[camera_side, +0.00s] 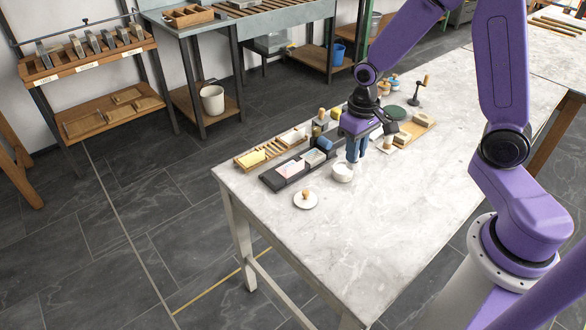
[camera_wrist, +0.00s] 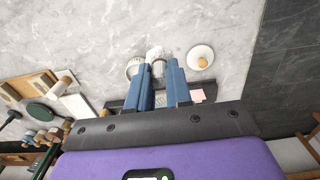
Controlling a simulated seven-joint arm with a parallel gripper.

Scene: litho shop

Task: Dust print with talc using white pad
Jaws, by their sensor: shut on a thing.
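My gripper (camera_side: 357,158) is low over the marble table, with its blue fingers pointing down. In the wrist view its fingers (camera_wrist: 161,68) are closed on a small white piece, apparently the white pad (camera_wrist: 156,53), mostly hidden by the fingers. A white bowl (camera_side: 342,173), probably the talc, stands beside the fingertips; it also shows in the wrist view (camera_wrist: 134,67), partly behind the left finger. I cannot tell whether the pad touches the bowl. A dark tray (camera_side: 270,180) holds a pink sheet (camera_side: 291,168) and a pale green one (camera_side: 315,157); which one is the print is unclear.
A round white lid or dish with a wooden knob (camera_side: 305,200) lies in front of the tray. A wooden rack (camera_side: 245,160) is behind it. A wooden board with pale blocks (camera_side: 418,127) and a dark green disc (camera_side: 395,112) stand right of the gripper. The near tabletop (camera_side: 350,240) is clear.

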